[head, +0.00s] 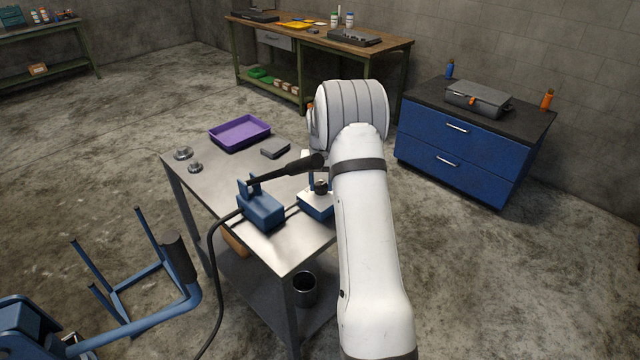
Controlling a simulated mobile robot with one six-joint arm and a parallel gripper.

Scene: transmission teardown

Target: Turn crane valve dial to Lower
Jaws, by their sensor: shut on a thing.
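A small blue box with a pale top (315,203) stands on the steel table, left of my arm. A dark round knob (321,187) sits on it; I take this to be the valve dial. Its marks are too small to read, so its setting cannot be told. A blue pump-like block (261,210) with a long black lever (290,172) stands to its left. The lever slants up to the right, ending above the knob in the picture.
The steel table (215,178) also bears a purple tray (240,132), a grey block (275,147) and two small metal parts. A black hose (212,265) hangs off its front. A blue frame (150,310) stands at lower left. A blue cabinet (455,160) is at right.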

